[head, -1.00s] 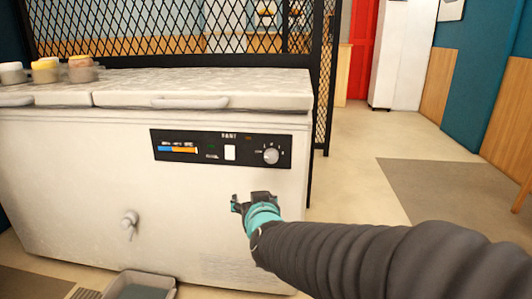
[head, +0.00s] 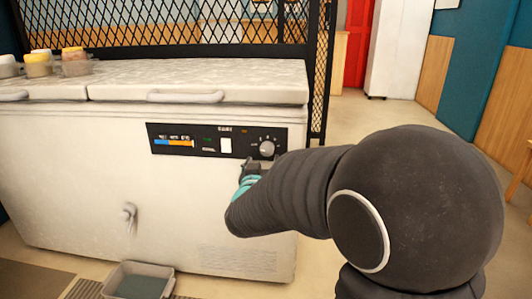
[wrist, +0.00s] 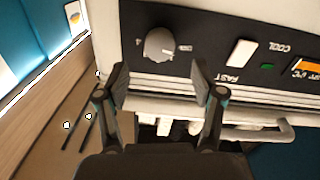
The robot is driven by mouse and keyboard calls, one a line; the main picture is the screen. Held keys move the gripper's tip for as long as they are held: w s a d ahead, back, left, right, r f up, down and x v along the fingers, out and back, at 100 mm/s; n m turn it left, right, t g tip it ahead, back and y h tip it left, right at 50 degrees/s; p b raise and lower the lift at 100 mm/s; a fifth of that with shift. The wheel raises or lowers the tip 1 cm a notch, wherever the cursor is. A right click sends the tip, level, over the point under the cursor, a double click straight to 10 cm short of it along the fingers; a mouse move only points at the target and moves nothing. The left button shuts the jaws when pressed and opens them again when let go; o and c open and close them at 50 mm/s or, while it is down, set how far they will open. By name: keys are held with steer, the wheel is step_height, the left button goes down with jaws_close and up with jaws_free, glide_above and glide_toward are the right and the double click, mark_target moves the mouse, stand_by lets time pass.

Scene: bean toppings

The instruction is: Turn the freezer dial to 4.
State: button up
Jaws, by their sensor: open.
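The freezer dial (head: 267,148) is a round grey knob at the right end of the black control panel (head: 187,146) on the white chest freezer. In the wrist view the dial (wrist: 159,44) sits upside down beyond my fingertips, with a "4" mark beside it. Its exact setting is too small to read. My gripper (head: 250,163) is just below and left of the dial in the head view. In the wrist view my gripper (wrist: 168,80) is open and empty, its fingers apart and short of the dial.
A white switch (head: 226,145) is left of the dial. The freezer lid handle (head: 186,97) juts out above the panel. A grey tray (head: 137,283) stands on the floor, and several topping tubs (head: 75,64) are on the lid. Open floor lies to the right.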

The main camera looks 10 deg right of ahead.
mark_target(266, 151)
steer(key=x, duration=0.7)
steer(key=shift+s, duration=0.1)
steer(key=shift+c, duration=0.2)
steer(key=c, duration=1.1)
